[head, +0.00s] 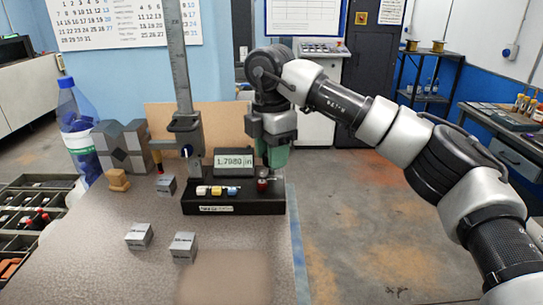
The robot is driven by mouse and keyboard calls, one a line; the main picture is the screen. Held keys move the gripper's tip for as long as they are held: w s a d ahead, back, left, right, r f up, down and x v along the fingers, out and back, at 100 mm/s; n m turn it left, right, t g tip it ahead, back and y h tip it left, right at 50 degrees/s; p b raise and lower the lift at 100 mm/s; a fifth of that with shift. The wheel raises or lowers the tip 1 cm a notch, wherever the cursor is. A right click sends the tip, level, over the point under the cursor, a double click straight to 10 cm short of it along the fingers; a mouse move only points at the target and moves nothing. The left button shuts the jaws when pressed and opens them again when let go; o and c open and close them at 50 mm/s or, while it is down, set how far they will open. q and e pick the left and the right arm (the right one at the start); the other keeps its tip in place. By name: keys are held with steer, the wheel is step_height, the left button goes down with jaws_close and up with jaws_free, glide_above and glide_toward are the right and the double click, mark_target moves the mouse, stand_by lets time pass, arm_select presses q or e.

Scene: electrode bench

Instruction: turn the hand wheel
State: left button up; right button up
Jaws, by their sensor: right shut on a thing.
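The height gauge stands on the bench, with a black base (215,208), a tall grey column (180,60) and a digital display (234,162) showing a reading of about 1.79 in. A small dark red hand wheel (262,186) sits at the right end of the base. My right gripper (265,170) points down over it from behind and is shut on its upper part. The fingertips are small here and partly hide the wheel's top. My left gripper is not in view.
Two grey gauge blocks (183,247) (138,236) lie at the front, another block (166,185) beside the base. The bench's right edge (297,245) is close to the base.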

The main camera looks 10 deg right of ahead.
steer(key=shift+r+m, duration=0.2)
steer(key=shift+m, duration=0.8)
steer(key=shift+b, duration=0.3)
steer(key=o, duration=0.9)
steer(key=shift+f, duration=0.1)
step_height(320, 180, up, 11)
steer(key=shift+w+f+p, duration=0.1)
steer(key=shift+p, duration=0.3)
